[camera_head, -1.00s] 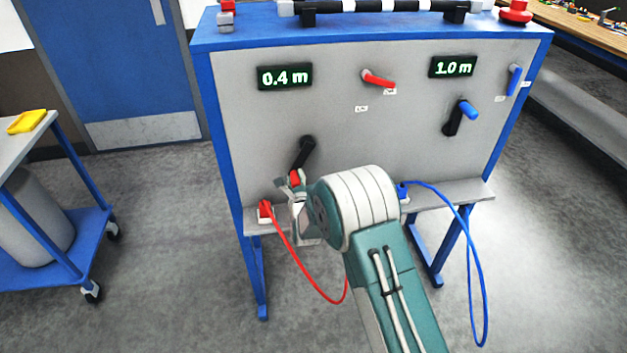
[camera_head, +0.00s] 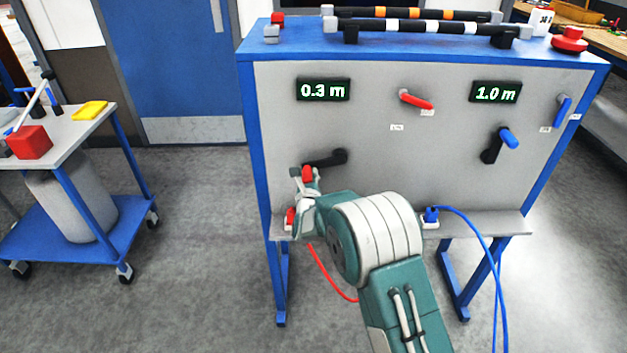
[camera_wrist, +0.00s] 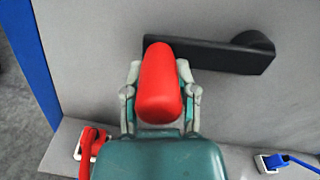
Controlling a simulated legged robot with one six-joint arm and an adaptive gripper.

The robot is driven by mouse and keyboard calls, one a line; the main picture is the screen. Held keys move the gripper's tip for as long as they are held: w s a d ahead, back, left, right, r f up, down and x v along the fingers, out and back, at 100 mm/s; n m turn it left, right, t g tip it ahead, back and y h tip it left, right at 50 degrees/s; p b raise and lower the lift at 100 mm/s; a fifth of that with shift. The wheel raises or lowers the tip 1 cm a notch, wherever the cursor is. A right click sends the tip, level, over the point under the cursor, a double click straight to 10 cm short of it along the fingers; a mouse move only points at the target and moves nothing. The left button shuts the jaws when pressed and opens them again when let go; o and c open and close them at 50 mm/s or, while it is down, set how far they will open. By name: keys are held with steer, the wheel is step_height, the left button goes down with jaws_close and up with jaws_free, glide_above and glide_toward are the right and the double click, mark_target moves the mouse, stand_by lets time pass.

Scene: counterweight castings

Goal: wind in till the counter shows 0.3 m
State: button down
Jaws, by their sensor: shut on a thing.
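The left counter (camera_head: 323,90) on the grey panel reads 0.3 m. Below it is a black crank arm (camera_head: 328,160) with a red handle (camera_head: 307,174); the arm points left from its hub. In the wrist view the red handle (camera_wrist: 159,88) stands between the two fingers and the crank arm (camera_wrist: 215,54) runs right to its hub. My gripper (camera_head: 305,183) is shut on the red handle. The right counter (camera_head: 495,92) reads 1.0 m, above a second crank with a blue handle (camera_head: 509,138).
A red lever (camera_head: 417,99) and a blue lever (camera_head: 563,110) sit on the panel. A red plug (camera_head: 290,218) and a blue plug (camera_head: 431,214) with cables are at the ledge (camera_head: 480,224). A red mushroom button (camera_head: 569,38) is on top. A blue trolley (camera_head: 75,240) stands left.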

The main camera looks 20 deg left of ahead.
steer(key=shift+a+r, duration=0.35)
steer(key=shift+r, duration=0.1)
steer(key=c, duration=0.6)
jaws_free()
steer(key=shift+c, duration=0.2)
steer(key=shift+o, duration=1.4)
steer(key=shift+a+f, duration=0.1)
steer(key=shift+f, duration=0.05)
steer(key=shift+w+a+f, duration=0.1)
steer(key=shift+a, duration=0.1)
steer(key=shift+d, duration=0.5)
steer(key=v, duration=1.2)
steer(key=shift+a, duration=0.1)
steer(key=shift+c, duration=0.4)
